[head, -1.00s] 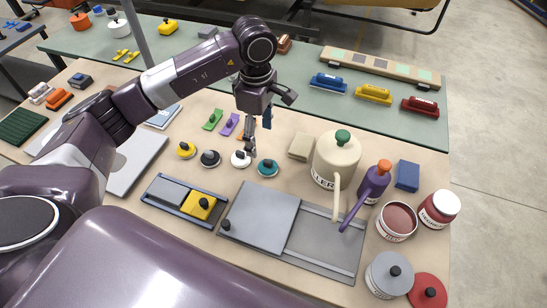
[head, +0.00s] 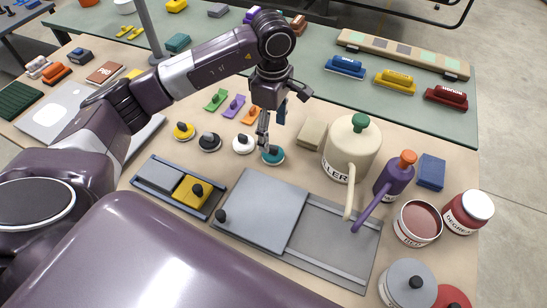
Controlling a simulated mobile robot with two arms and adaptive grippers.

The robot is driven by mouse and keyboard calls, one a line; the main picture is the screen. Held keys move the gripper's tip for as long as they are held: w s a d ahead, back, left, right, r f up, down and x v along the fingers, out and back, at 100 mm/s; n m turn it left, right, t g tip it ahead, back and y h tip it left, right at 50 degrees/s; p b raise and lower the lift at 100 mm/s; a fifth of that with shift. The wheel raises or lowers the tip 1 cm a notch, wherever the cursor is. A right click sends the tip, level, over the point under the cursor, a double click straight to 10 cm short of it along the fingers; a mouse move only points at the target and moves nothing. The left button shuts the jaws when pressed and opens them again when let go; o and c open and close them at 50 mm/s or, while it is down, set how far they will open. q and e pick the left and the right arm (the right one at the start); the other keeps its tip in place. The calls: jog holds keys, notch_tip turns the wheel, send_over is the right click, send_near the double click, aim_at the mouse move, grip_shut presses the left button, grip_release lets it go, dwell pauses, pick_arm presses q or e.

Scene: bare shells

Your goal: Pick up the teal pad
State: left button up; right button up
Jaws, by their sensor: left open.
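The teal pad (head: 273,158) is a round disc with a dark knob on top, at the right end of a row of round pads on the beige table. My left gripper (head: 272,130) is open, directly above it, with its fingers pointing down. One fingertip reaches down by the knob and partly hides it; I cannot tell whether it touches. The pad rests on the table. My right gripper is out of view.
White (head: 244,145), black (head: 209,142) and yellow (head: 183,131) round pads stand to the left. A beige block (head: 312,135) and a cream watering can (head: 349,150) stand to the right. A grey sliding panel (head: 260,210) lies in front.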

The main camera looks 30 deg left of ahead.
aim_at(273, 147)
pick_arm(q)
jog(key=shift+s+f+p, duration=0.1)
jog(key=shift+f+p, duration=0.25)
jog(key=shift+f, duration=0.4)
notch_tip(273, 147, down, 5)
jog(key=p, duration=0.2)
jog(key=shift+f+p, duration=0.15)
jog(key=shift+p, duration=0.15)
jog(key=shift+w+f, duration=0.2)
jog(key=shift+f, duration=0.3)
jog(key=c, duration=1.3)
